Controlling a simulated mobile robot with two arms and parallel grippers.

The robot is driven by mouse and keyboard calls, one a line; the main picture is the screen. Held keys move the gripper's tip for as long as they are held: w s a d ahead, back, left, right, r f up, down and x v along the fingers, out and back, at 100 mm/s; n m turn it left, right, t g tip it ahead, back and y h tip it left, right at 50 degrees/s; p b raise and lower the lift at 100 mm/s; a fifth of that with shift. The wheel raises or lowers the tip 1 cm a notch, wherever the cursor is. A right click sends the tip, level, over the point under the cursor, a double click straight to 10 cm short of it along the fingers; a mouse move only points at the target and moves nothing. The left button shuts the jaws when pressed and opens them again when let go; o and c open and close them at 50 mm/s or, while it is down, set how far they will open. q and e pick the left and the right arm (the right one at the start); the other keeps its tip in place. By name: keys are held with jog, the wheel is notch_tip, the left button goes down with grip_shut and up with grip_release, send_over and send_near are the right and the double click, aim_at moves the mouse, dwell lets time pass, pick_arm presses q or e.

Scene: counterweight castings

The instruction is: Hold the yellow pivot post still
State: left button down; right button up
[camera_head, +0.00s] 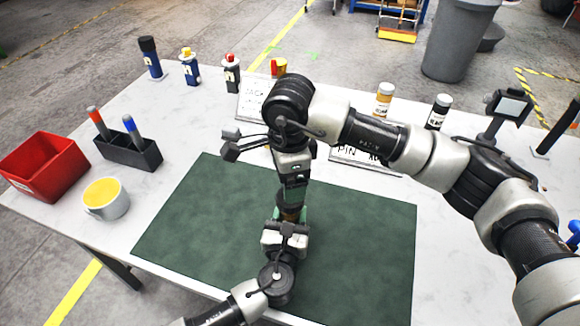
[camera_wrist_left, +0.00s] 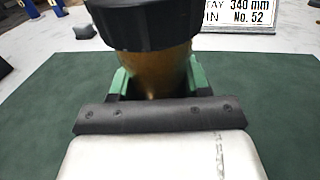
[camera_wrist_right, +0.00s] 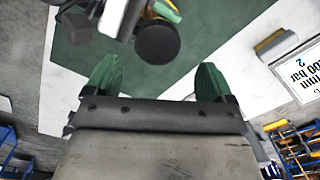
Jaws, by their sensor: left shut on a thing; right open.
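The yellow pivot post (camera_wrist_left: 155,72) looks orange-brown with a wide black top. In the left wrist view it stands between the green fingertips of my left gripper (camera_wrist_left: 155,85), which is shut on it. In the head view the post is mostly hidden by my arms, over the green mat (camera_head: 360,235). My right gripper (camera_wrist_right: 157,82) is open with nothing between its green fingertips. The post's round black top (camera_wrist_right: 157,42) shows beyond these fingertips in the right wrist view, apart from them. The post's foot is hidden.
A red bin (camera_head: 45,165), a dark holder (camera_head: 130,152) with two markers and a mug (camera_head: 106,200) stand left of the mat. Several small bottles and sign cards line the table's back. A yellow-labelled jar (camera_head: 383,103) and a dark jar (camera_head: 437,112) stand back right.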

aim_at(290, 218)
jog(key=n, duration=0.4)
jog(key=shift+r, duration=0.25)
jog(key=n, duration=0.4)
jog(key=shift+r+n, duration=0.25)
jog(key=shift+n, duration=0.15)
jog(key=n, duration=0.3)
jog(key=shift+d+r+n, duration=0.1)
jog(key=shift+r+n, duration=0.1)
jog(key=shift+n, duration=0.1)
jog(key=n, duration=0.3)
jog(key=shift+r+n, duration=0.15)
jog(key=shift+n, duration=0.15)
jog(key=shift+f, duration=4.05)
